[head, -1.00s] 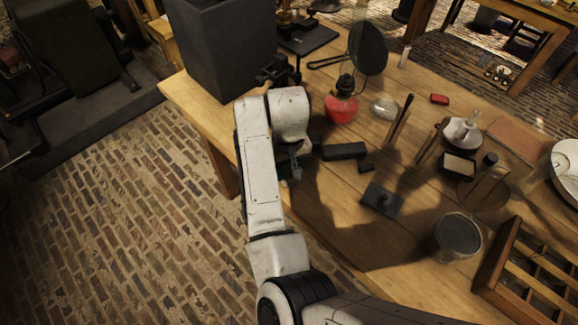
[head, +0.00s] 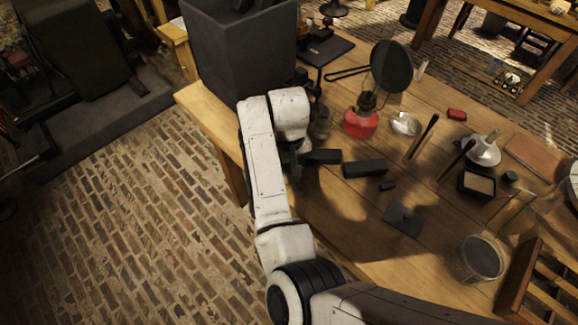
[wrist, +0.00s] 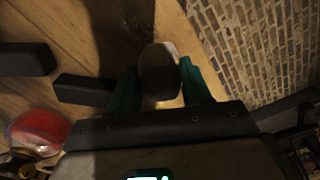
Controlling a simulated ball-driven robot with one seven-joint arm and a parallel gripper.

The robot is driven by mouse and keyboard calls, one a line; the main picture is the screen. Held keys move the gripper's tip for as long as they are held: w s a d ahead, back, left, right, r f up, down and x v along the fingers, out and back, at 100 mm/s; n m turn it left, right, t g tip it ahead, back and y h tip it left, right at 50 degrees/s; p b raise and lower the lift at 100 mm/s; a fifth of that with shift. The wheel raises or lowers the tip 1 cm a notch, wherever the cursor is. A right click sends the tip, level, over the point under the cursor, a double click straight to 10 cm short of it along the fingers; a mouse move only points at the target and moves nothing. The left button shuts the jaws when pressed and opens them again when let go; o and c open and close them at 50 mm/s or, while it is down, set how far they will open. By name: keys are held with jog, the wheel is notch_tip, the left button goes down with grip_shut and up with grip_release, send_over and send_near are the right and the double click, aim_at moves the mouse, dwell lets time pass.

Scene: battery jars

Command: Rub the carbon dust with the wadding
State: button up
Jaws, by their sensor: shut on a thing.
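My gripper (wrist: 160,85) has green fingers shut on a rounded grey-brown thing with a paler lower end, which looks like the wadding (wrist: 158,72). It is held over the wooden table near the table edge, with brick floor beyond. I cannot tell whether it touches the tabletop. In the head view my gripper (head: 296,166) is mostly hidden behind my own white arm, at the near left part of the table. The wadding is not clear there. I cannot pick out the carbon dust for sure; dark shadow covers the wood around the gripper.
Two dark blocks (head: 365,169) lie right of my gripper. A red-based lamp (head: 360,123) and a large dark box (head: 238,55) stand behind. A flat dark plate (head: 404,218), a glass jar (head: 483,258) and a compartmented wooden tray (head: 545,295) are further right.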

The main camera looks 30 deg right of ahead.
notch_tip(320, 180, up, 2)
jog(key=shift+s+r+p, duration=0.15)
jog(key=shift+r+p, duration=0.05)
jog(key=shift+p, duration=0.15)
jog(key=shift+r+p, duration=0.6)
jog(key=shift+p, duration=0.1)
notch_tip(320, 180, up, 4)
jog(key=p, duration=0.3)
jog(key=shift+f, duration=0.15)
